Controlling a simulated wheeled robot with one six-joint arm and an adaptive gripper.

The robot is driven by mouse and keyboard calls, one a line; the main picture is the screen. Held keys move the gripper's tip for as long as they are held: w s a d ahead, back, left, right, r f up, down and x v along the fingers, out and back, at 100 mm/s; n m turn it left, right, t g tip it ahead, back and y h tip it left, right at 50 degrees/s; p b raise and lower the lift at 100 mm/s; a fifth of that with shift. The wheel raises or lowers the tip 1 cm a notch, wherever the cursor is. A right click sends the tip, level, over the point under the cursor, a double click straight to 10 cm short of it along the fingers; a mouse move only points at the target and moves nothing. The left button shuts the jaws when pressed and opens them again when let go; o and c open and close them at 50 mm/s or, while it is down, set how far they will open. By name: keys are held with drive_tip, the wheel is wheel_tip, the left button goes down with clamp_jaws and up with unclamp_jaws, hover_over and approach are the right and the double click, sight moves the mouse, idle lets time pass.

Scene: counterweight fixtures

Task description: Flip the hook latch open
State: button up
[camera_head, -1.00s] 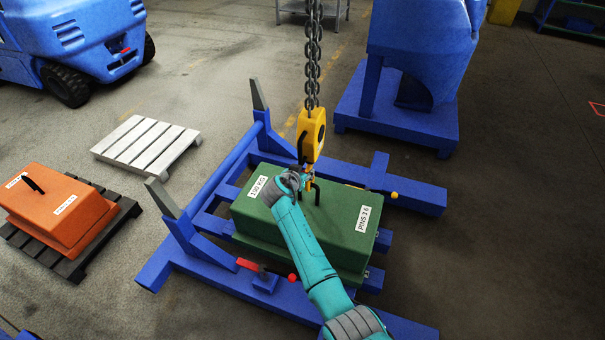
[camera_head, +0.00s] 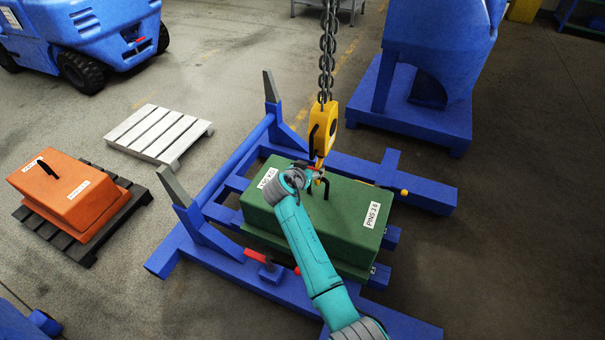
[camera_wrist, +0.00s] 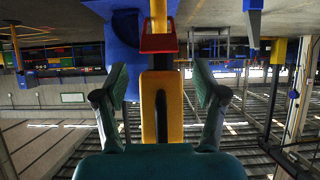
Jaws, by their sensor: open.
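The yellow hook block (camera_head: 323,128) hangs from a chain above the green counterweight (camera_head: 345,205). In the wrist view the yellow hook block (camera_wrist: 162,105) fills the middle, with a dark slot along it. A red piece, apparently the hook latch (camera_wrist: 158,38), lies across the yellow hook near the top of that view. My gripper (camera_wrist: 160,86) is open, with one finger on each side of the yellow block in the picture and no visible contact. In the head view my gripper (camera_head: 308,174) is at the hook, beside the black lifting handle; its fingers are mostly hidden.
A blue frame (camera_head: 190,250) with two uprights surrounds the green counterweight. A red-handled lever (camera_head: 256,258) is at its front. An orange counterweight (camera_head: 68,200) and a pale pallet (camera_head: 155,135) stand left. A blue machine (camera_head: 420,110) stands behind right.

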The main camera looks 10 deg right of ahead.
drive_tip(key=v, duration=0.7)
drive_tip(key=shift+s+r, duration=0.15)
drive_tip(key=shift+s, duration=0.1)
drive_tip(key=shift+a, duration=0.15)
